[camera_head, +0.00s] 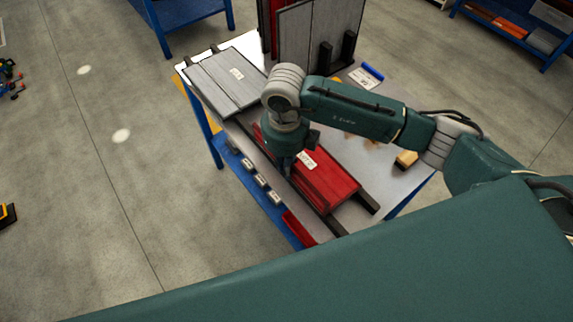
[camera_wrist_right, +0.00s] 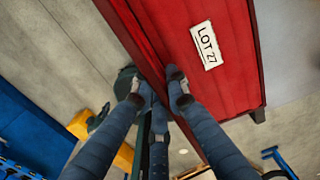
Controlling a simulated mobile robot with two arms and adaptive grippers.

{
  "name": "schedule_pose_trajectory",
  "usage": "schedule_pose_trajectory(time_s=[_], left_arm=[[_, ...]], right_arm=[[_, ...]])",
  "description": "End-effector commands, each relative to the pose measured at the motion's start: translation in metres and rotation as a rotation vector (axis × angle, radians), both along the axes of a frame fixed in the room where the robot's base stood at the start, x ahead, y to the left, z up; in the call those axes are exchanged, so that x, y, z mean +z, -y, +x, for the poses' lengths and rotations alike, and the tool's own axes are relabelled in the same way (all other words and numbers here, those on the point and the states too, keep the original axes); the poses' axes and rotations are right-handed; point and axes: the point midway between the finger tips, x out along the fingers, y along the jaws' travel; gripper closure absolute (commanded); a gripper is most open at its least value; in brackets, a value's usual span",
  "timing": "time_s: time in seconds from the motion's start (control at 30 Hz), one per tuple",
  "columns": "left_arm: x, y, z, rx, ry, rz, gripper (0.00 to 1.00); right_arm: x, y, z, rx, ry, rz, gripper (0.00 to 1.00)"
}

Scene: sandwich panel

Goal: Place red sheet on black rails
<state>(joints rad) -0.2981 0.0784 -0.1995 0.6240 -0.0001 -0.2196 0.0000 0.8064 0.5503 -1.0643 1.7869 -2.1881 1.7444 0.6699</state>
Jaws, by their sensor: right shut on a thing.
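The red sheet (camera_head: 325,182) bears a white label and lies along the front of the table, over the black rails (camera_head: 369,203). The rails stick out past its near end. I cannot tell whether the sheet rests fully on them. My right gripper (camera_head: 287,168) reaches down at the sheet's left long edge. In the right wrist view the red sheet (camera_wrist_right: 225,85) shows its "LOT 27" label, and the fingers of my right gripper (camera_wrist_right: 158,92) are shut on its edge. The contact is partly hidden. My left gripper is out of view.
A grey sheet stack (camera_head: 222,85) lies at the table's far left. Upright grey panels (camera_head: 310,35) and a red one stand at the back. A blue marker-like thing (camera_head: 373,71) and a wooden block (camera_head: 406,159) lie on the table's right part. Small labelled boxes (camera_head: 261,180) sit on the lower blue shelf.

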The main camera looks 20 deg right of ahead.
Motion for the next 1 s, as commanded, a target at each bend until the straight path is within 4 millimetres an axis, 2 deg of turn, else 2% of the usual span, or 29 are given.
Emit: schedule_pose_trajectory(time_s=[0.37,0.4,0.47,0.83,1.0], left_arm=[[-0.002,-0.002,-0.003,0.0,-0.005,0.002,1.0],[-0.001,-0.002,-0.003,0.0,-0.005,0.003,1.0],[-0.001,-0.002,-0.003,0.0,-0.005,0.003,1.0],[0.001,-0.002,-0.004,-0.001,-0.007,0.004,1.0],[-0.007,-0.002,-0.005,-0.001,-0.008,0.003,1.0]], right_arm=[[-0.009,0.0,0.001,0.001,0.003,0.0,1.0],[-0.008,0.0,0.0,0.001,0.002,0.0,0.81],[-0.008,0.0,0.0,0.001,0.002,0.0,0.69],[-0.004,0.0,0.001,0.001,0.002,0.0,0.68],[0.019,0.0,0.002,0.003,0.007,0.001,0.68]])
